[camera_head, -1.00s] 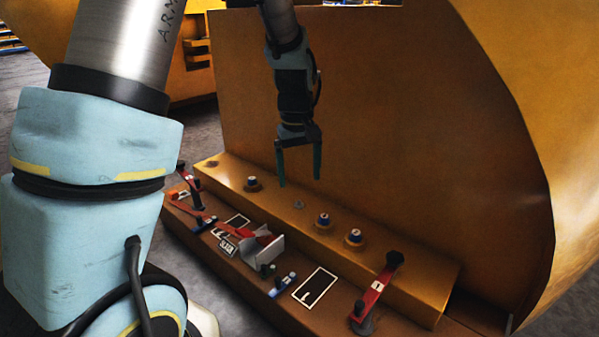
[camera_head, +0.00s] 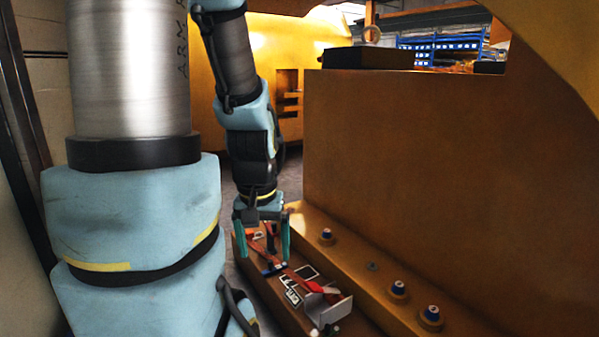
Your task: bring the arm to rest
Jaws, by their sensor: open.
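My gripper (camera_head: 264,236) points down at the left of the ledge in the head view. Its two green fingers are apart and I see nothing held between them. It hangs over or just in front of the far end of the lower ledge (camera_head: 262,292), near a red and black clamp-like part (camera_head: 270,240); whether it touches anything there I cannot tell. My arm comes down from the top left, with a large link filling the left of the view.
The orange casting wall (camera_head: 430,180) rises at the right. Its upper step (camera_head: 345,262) carries several blue-capped studs (camera_head: 398,289). A grey bracket (camera_head: 330,308) and a lettered plate (camera_head: 290,290) lie on the lower ledge. Blue shelving (camera_head: 440,46) stands far behind.

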